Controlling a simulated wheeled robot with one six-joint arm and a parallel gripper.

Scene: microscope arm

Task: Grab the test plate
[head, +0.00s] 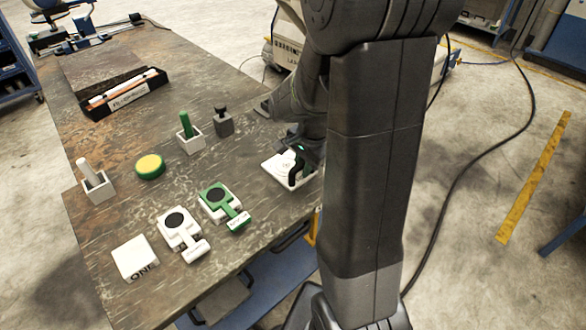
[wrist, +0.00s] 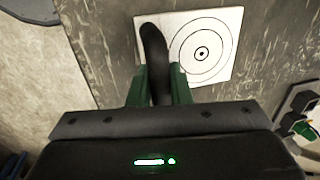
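The test plate (wrist: 225,28) is a white square with black target rings and a dark upright handle (wrist: 157,60). In the head view the test plate (head: 279,166) is at the table's right edge, flat on or very close to the top. My gripper (wrist: 158,75) is over the plate's near side, its green fingers on either side of the handle. They look closed on it, with little or no gap visible. In the head view my gripper (head: 301,152) is partly hidden by my arm. The plate's right part is partly covered there too.

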